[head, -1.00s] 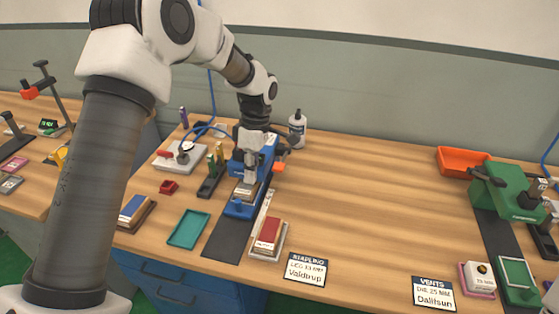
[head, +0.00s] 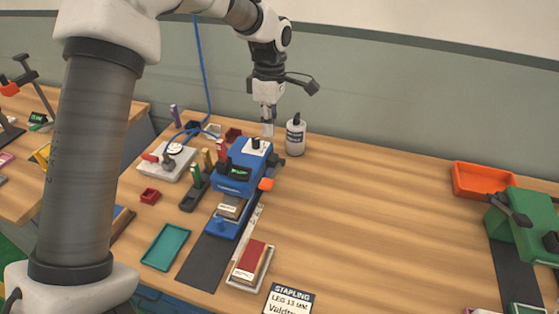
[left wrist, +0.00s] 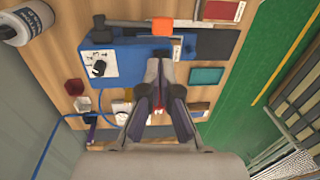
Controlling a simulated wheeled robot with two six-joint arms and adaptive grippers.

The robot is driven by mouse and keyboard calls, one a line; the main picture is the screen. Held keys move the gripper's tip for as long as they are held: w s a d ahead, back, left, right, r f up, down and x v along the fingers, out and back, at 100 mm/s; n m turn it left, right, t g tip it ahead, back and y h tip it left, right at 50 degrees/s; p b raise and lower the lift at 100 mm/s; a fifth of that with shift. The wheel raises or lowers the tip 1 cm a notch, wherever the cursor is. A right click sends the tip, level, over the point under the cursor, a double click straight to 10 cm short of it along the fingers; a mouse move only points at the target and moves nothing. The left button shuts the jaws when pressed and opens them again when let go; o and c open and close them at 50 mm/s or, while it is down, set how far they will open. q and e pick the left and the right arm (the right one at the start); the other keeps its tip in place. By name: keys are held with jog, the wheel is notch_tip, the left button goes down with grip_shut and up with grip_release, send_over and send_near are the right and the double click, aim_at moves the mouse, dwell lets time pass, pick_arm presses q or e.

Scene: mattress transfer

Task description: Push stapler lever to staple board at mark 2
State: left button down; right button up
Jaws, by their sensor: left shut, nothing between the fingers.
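The blue stapler (head: 232,176) stands at the back of the bench, with a dark display and a white top plate. Its orange lever tab (head: 266,184) sticks out on its right side and also shows in the left wrist view (left wrist: 161,26). A small board (head: 231,207) lies in the front of the stapler; the mark on it is too small to read. My left gripper (head: 268,129) is shut and empty, raised behind and above the stapler. In the left wrist view its fingers (left wrist: 160,70) are over the blue body (left wrist: 125,72). My right gripper is out of view.
A bottle (head: 295,138) stands right of the stapler's back. A red-topped stack (head: 250,260), teal tray (head: 165,247) and holder with coloured sticks (head: 194,193) lie around it. An orange bin (head: 482,180) and green machine (head: 528,235) are far right. The bench between is clear.

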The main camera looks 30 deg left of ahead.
pick_arm(q)
jog(key=p, duration=0.3)
send_near(265, 187)
jog(key=f, duration=0.5)
jog(key=w+f, duration=0.1)
jog(key=f, duration=0.1)
jog(key=shift+w+a+f, duration=0.1)
jog(key=shift+a+f, duration=0.1)
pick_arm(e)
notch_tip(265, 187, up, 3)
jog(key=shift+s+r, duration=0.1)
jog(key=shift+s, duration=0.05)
